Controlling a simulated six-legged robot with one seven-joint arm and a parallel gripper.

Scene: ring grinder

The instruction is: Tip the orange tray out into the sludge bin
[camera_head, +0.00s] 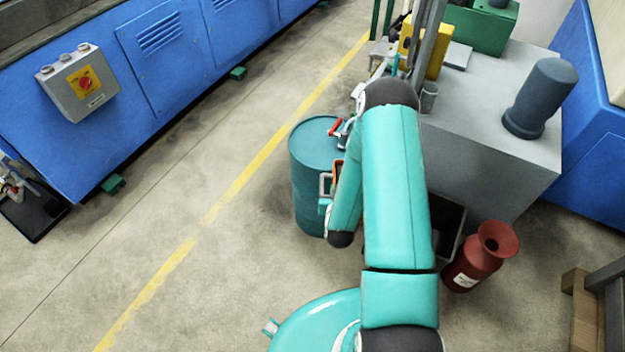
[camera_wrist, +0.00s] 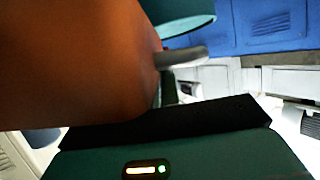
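The orange tray (camera_wrist: 75,65) fills the left of the wrist view, very close to the camera. A grey bar (camera_wrist: 185,57), apparently a handle, sticks out at its right edge. In the head view only a sliver of orange (camera_head: 339,168) shows beside my forearm, in front of the teal drum. My gripper's fingers are hidden in both views, so its grip on the tray cannot be made out. A dark open-topped box (camera_head: 449,222), possibly the sludge bin, is mostly hidden behind my arm. The tray's contents are not visible.
The teal drum (camera_head: 309,190) stands left of my arm, with a red-handled tool on top. A red can (camera_head: 482,256) stands right of the dark box. A grey cabinet (camera_head: 490,165) carries a dark motor (camera_head: 540,97). The floor left of the drum is clear.

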